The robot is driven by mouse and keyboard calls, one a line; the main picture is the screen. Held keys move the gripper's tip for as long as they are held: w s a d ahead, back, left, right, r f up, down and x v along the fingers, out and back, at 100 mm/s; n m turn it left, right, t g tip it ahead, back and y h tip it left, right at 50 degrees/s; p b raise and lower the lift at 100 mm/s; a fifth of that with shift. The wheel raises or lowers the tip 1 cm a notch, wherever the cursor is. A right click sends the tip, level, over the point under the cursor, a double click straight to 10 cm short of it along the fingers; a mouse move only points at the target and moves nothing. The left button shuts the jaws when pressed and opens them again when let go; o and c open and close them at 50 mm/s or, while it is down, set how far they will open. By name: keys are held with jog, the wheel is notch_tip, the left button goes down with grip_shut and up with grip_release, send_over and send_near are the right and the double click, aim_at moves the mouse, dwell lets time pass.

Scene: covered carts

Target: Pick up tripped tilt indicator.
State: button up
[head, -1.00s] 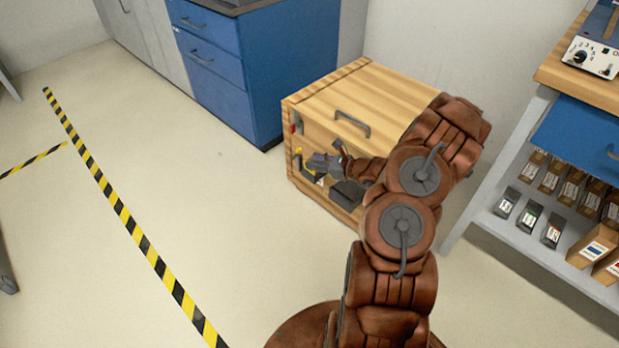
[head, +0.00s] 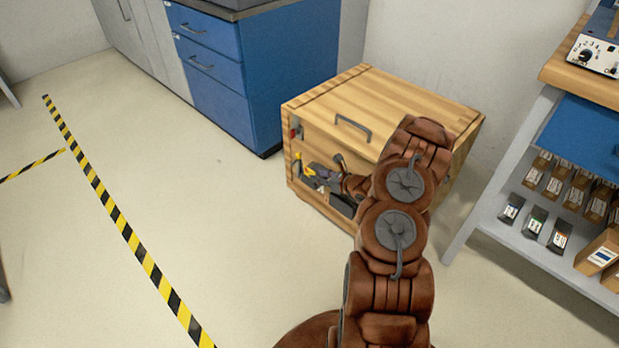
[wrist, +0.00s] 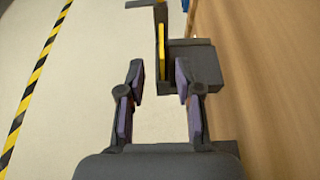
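The wooden crate (head: 405,100) stands on the floor, its front face partly behind my arm. In the wrist view its face (wrist: 265,90) runs down the right side. A dark box-shaped piece (wrist: 205,62) sits against that face, with a yellow strip (wrist: 162,50) along its left side. I cannot tell if this is the tilt indicator or whether it is tripped. A small red piece (head: 295,125) shows near the crate's upper left corner. My gripper (wrist: 158,75) is open and empty, its fingertips just short of the yellow strip. In the head view my gripper (head: 322,178) is small, beside the crate's front.
A blue drawer cabinet (head: 235,80) stands behind left. A shelf unit with a blue drawer (head: 590,135) and small boxes is at right. Open floor with yellow-black tape (head: 125,230) lies left.

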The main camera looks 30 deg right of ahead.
aim_at(312, 173)
jog(key=shift+b+x, duration=0.6)
jog(key=shift+x, duration=1.9)
jog(key=shift+r, duration=0.1)
jog(key=shift+c, duration=0.2)
grip_shut()
